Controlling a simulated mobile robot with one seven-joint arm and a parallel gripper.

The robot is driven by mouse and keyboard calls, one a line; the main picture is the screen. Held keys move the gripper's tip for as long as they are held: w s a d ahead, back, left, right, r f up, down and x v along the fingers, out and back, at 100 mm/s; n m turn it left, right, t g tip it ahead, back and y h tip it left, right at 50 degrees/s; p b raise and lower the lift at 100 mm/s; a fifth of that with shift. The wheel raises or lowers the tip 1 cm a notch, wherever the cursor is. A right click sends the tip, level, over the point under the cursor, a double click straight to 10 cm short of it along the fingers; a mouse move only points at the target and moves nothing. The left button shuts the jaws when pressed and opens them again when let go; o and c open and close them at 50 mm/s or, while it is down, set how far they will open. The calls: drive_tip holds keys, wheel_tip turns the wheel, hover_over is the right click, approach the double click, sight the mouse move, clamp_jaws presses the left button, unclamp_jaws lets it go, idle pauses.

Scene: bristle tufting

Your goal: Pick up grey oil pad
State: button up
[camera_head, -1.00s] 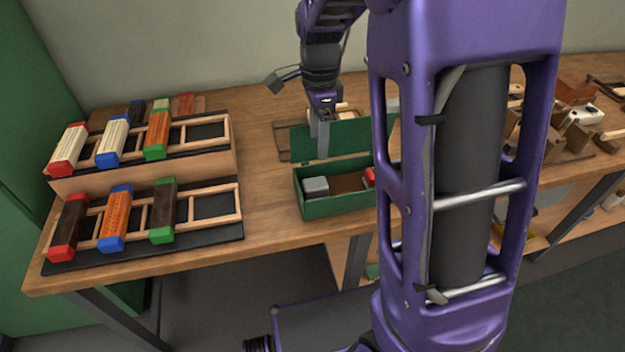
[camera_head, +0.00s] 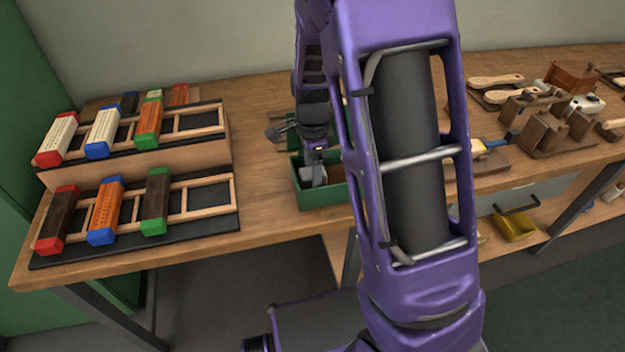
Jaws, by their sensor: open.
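The grey oil pad (camera_head: 333,173) is a small grey block at the left end of the green box (camera_head: 322,196), partly hidden behind my gripper. My gripper (camera_head: 317,183) points down into the left end of the box, at or just beside the pad. It is open, and I cannot tell whether its fingers touch the pad or straddle it. My purple arm hides the right part of the box and most of its raised lid.
Two wooden racks hold brush blocks with coloured ends (camera_head: 104,210) on the left of the bench (camera_head: 265,222). Wooden tools and blocks (camera_head: 545,125) stand on the right. A yellow bin (camera_head: 516,226) is below the bench. Bare bench lies between racks and box.

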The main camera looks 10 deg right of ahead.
drive_tip(key=shift+f, duration=0.4)
drive_tip(key=c, duration=1.1)
drive_tip(key=shift+r, duration=0.1)
drive_tip(key=shift+c, duration=0.2)
wheel_tip(320, 180, up, 28)
drive_tip(key=p, duration=0.5)
drive_tip(key=o, duration=0.8)
drive_tip(key=c, duration=0.6)
